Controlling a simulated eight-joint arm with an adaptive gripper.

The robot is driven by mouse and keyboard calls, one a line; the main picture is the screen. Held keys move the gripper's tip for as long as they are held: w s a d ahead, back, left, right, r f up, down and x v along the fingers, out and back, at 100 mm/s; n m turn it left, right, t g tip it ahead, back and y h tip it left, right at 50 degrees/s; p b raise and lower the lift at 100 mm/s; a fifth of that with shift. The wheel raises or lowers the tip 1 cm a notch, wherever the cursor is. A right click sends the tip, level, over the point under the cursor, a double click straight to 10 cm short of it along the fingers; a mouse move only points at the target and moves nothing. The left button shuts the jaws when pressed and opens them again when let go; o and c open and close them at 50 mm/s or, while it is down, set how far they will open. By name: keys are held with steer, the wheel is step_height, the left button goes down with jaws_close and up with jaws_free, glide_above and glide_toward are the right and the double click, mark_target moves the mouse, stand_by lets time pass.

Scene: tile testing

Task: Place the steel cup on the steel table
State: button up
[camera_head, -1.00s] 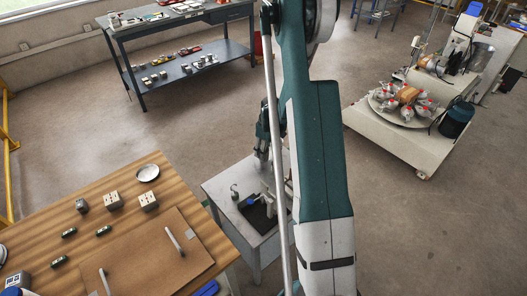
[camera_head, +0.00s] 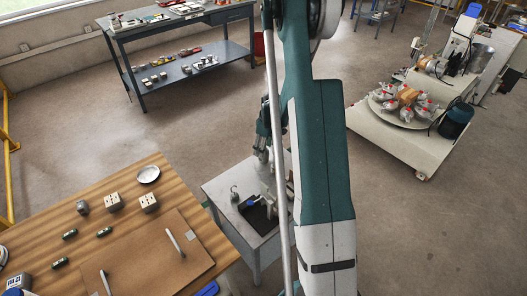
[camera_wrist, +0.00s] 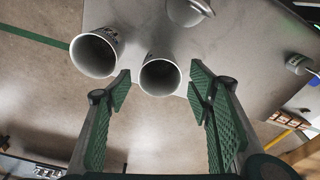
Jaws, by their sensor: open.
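I cannot tell which one is the task's steel cup. They appear at the edge of a grey metal table (camera_wrist: 235,50), which also shows in the head view (camera_head: 218,188). My gripper (camera_wrist: 160,84) is open, its green-padded fingers on either side of the right cup's lower part in the picture. Contact cannot be told.
A hook-topped weight (camera_head: 235,194) and a dark tray (camera_head: 258,217) are on the grey table. A wooden table (camera_head: 60,210) with blocks, a round dish (camera_head: 148,174) and a handled board (camera_head: 150,255) stands left. A dark workbench (camera_head: 180,75) stands behind.

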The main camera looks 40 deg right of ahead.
step_height(320, 180, up, 9)
steer(key=s+p, duration=0.1)
steer(key=shift+d, duration=0.2)
stand_by(0.8)
steer(key=s+a+r+m+t+h, duration=0.1)
steer(key=s+a+r, duration=0.2)
steer(key=a+r, duration=0.9)
steer(key=s+a+r+m+t, duration=0.1)
steer(key=s+a+r, duration=0.2)
steer(key=a+r, duration=0.9)
steer(key=s+a+r+m+t, duration=0.1)
steer(key=s+a+r+t, duration=0.1)
steer(key=s+a, duration=0.7)
steer(key=s+a+r+t, duration=0.1)
steer(key=s+a+r, duration=0.4)
steer(key=s+a, duration=0.4)
steer(key=shift+s+a+r+m+t+y, duration=0.3)
steer(key=shift+s+m+t, duration=0.1)
steer(key=shift+s, duration=1.05)
steer(key=shift+o, duration=0.7)
